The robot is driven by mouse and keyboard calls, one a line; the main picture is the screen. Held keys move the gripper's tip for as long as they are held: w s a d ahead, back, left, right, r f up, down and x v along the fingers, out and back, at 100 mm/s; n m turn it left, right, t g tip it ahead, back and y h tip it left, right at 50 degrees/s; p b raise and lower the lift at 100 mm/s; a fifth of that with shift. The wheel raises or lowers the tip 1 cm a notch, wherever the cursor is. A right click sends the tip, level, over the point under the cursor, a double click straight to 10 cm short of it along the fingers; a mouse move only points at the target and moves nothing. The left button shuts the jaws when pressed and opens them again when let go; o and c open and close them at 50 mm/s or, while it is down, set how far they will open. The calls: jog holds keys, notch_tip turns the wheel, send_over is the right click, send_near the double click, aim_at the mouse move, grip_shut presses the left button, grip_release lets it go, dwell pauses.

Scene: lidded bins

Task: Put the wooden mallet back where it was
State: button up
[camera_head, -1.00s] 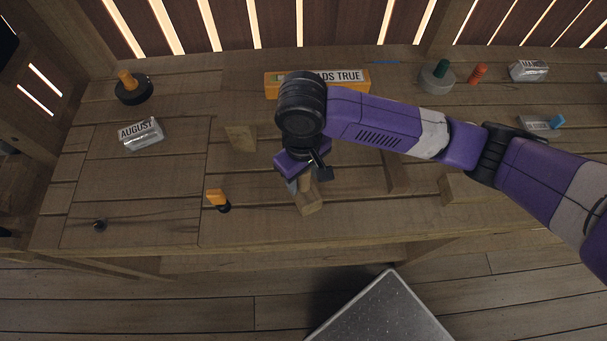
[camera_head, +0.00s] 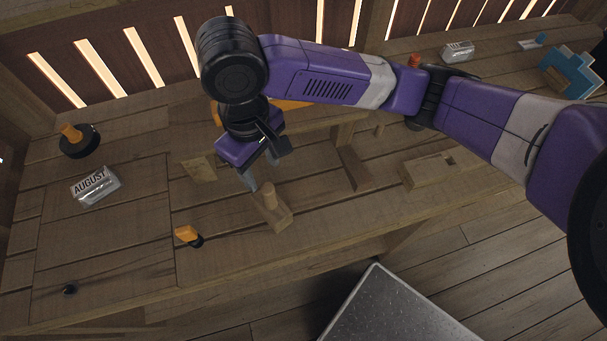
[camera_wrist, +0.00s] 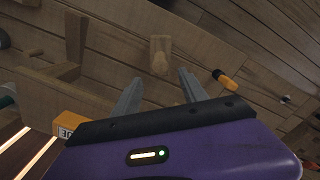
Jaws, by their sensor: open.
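The wooden mallet (camera_head: 275,215) stands on the workbench with its block head down and its short round handle pointing up. It also shows in the wrist view (camera_wrist: 160,48), seen from above, just beyond the fingertips. My gripper (camera_head: 261,172) is open and empty, above and slightly behind the mallet in the head view. In the wrist view the two grey fingers (camera_wrist: 160,82) are spread apart with nothing between them. The fingers look clear of the handle.
An orange-handled tool (camera_head: 187,234) lies left of the mallet. A silver AUGUST block (camera_head: 95,186) and a black disc with an orange knob (camera_head: 79,141) are farther left. Wooden blocks (camera_head: 198,168) and a slotted wooden piece (camera_head: 432,170) flank it. My arm hides part of an orange sign (camera_head: 290,104).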

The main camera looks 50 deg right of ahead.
jog(key=w+a+r+m+t+y, duration=0.1)
jog(key=w+a+r+t+y, duration=0.2)
jog(key=a, duration=0.6)
jog(key=w+a+r+m+t+y, duration=0.1)
jog(key=w+a+r+t+y, duration=0.1)
jog(key=a+r+t+y, duration=0.45)
jog(key=w+a+r+m+t+y, duration=0.1)
jog(key=w+a+y, duration=0.1)
jog(key=a, duration=0.8)
jog(key=s+d+f+m+t+h, duration=0.5)
jog(key=s+d+f+h, duration=0.55)
jog(key=s+d, duration=0.4)
jog(key=s+d+n+h, duration=0.1)
jog(key=s+d+n, duration=0.6)
jog(key=s+d, duration=0.4)
jog(key=v, duration=0.4)
jog(key=shift+f+g, duration=0.1)
jog(key=shift+g, duration=0.15)
